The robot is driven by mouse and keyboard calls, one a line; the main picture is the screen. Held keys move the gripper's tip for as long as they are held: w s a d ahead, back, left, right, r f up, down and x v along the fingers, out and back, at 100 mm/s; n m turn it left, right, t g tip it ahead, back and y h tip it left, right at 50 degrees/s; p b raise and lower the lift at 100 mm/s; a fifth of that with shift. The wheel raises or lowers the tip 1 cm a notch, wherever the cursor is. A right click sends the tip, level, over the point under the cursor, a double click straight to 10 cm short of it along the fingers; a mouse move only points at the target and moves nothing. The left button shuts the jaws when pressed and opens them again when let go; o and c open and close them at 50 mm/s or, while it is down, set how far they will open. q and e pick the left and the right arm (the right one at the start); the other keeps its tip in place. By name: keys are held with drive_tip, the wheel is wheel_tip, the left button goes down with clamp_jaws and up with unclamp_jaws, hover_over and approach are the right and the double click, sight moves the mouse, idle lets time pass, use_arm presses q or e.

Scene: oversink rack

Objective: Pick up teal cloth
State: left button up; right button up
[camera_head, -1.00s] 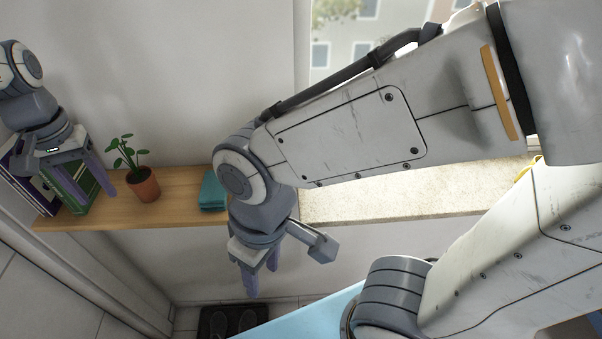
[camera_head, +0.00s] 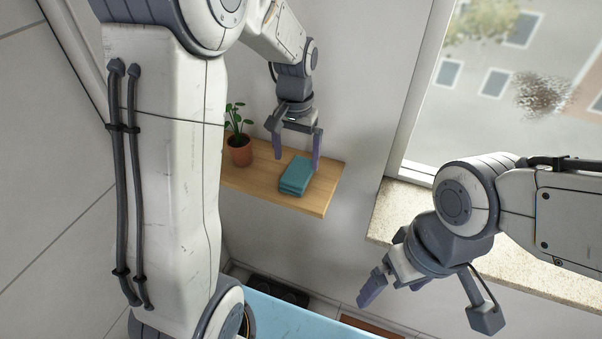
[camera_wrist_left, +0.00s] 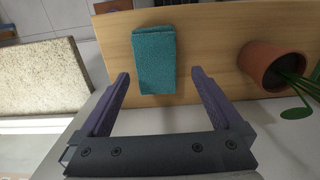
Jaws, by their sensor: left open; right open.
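The teal cloth (camera_head: 296,175) is a folded stack lying on a wooden shelf (camera_head: 318,198), near the shelf's right end in the head view. My left gripper (camera_head: 297,160) is open and empty, above and behind the cloth. In the left wrist view the cloth (camera_wrist_left: 154,62) lies just beyond and between the two spread fingertips (camera_wrist_left: 160,80), apart from them. My right gripper (camera_head: 415,300) is open and empty, low on the right and well away from the cloth.
A potted plant in a terracotta pot (camera_head: 240,150) stands on the shelf left of the cloth; the wrist view shows the pot (camera_wrist_left: 270,66) close to one finger. A wall is behind the shelf. A speckled window sill (camera_head: 400,212) lies to the right.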

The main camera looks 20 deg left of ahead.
sight(299, 169)
use_arm(q)
drive_tip(key=shift+w+d+f+p, duration=0.15)
drive_tip(key=shift+f+p, duration=0.2)
drive_tip(key=shift+f, duration=0.85)
drive_tip(key=shift+d+f+p, duration=0.1)
drive_tip(key=shift+f+p, duration=0.2)
drive_tip(key=shift+f, duration=0.85)
drive_tip(key=c, duration=1.3)
